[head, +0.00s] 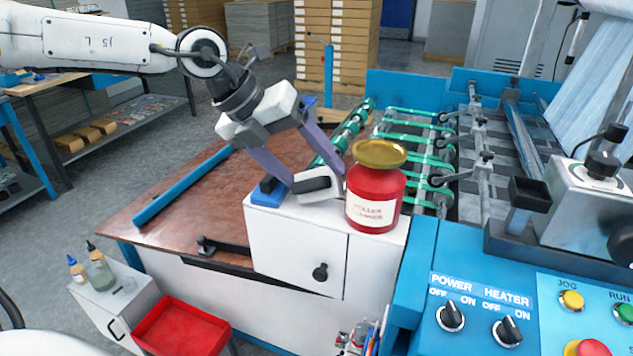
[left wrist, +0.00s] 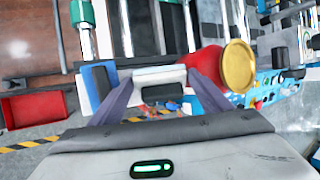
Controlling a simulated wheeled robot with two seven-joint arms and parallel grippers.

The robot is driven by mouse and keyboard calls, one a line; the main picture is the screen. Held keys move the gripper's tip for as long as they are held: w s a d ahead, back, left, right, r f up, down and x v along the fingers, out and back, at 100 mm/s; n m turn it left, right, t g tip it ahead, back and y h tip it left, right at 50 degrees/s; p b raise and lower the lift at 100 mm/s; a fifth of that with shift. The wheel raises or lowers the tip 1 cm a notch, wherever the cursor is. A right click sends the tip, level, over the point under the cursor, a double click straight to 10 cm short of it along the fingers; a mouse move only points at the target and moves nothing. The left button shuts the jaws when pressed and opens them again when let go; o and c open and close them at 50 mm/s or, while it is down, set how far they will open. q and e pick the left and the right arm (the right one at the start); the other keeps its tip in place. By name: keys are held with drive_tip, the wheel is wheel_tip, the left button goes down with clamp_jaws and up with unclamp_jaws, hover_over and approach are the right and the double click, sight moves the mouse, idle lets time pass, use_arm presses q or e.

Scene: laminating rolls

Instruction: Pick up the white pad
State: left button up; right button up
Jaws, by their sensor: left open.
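The white pad (head: 318,194), with a dark grey part on it, lies on top of the white cabinet (head: 290,245) in the head view. It also shows in the left wrist view (left wrist: 160,74), between the fingertips. My left gripper (head: 312,181) is open, pointing down, with one finger on each side of the pad. In the left wrist view the gripper (left wrist: 158,84) spans the pad's width with little room at either end. I cannot tell whether the fingers touch it. My right gripper is not in view.
A red can (head: 374,197) with a gold lid stands close to the right finger. A blue block (head: 266,193) with a dark top is close to the left finger. A control panel (head: 480,310) is at the right, a red tray (head: 182,328) below left.

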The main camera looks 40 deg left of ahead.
use_arm(q)
drive_tip(key=shift+w+d+f, duration=0.1)
drive_tip(key=shift+w+f, duration=0.1)
drive_tip(key=shift+f, duration=0.1)
drive_tip(key=c, duration=0.7)
drive_tip(key=shift+c, duration=0.5)
drive_tip(key=shift+s+r, duration=0.1)
drive_tip(key=shift+r, duration=0.05)
